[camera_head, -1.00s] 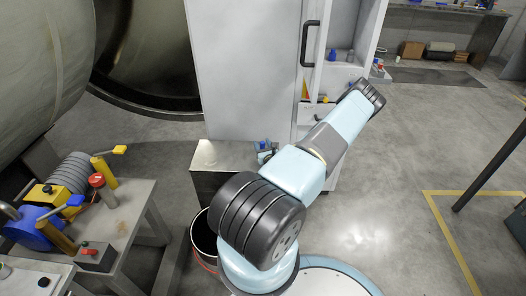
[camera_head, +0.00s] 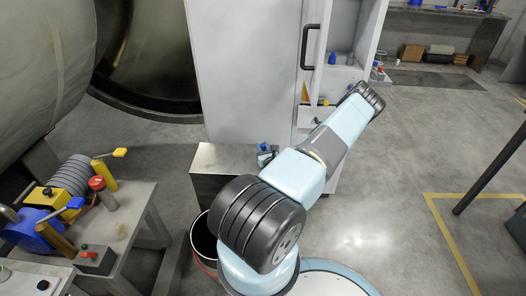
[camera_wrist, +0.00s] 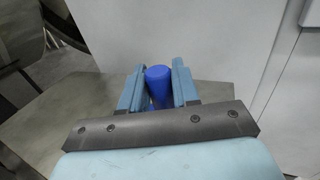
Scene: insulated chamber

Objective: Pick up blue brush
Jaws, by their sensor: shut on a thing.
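The blue brush (camera_wrist: 158,74) shows in the wrist view as a rounded blue cylinder between the two light-blue fingers of my gripper (camera_wrist: 158,88). My gripper is shut on it. Its lower part is hidden behind the dark wrist plate, and I see no bristles. In the head view my gripper (camera_head: 267,155) is small, over the right part of a metal-topped box, partly hidden by my arm. I cannot tell from these views how far the brush is above the box top.
The metal-topped box (camera_head: 215,160) stands against a tall white cabinet (camera_head: 245,70) with open shelves at its right. A dark bin (camera_head: 203,240) stands close to my arm. A bench with valves (camera_head: 125,215) is at left.

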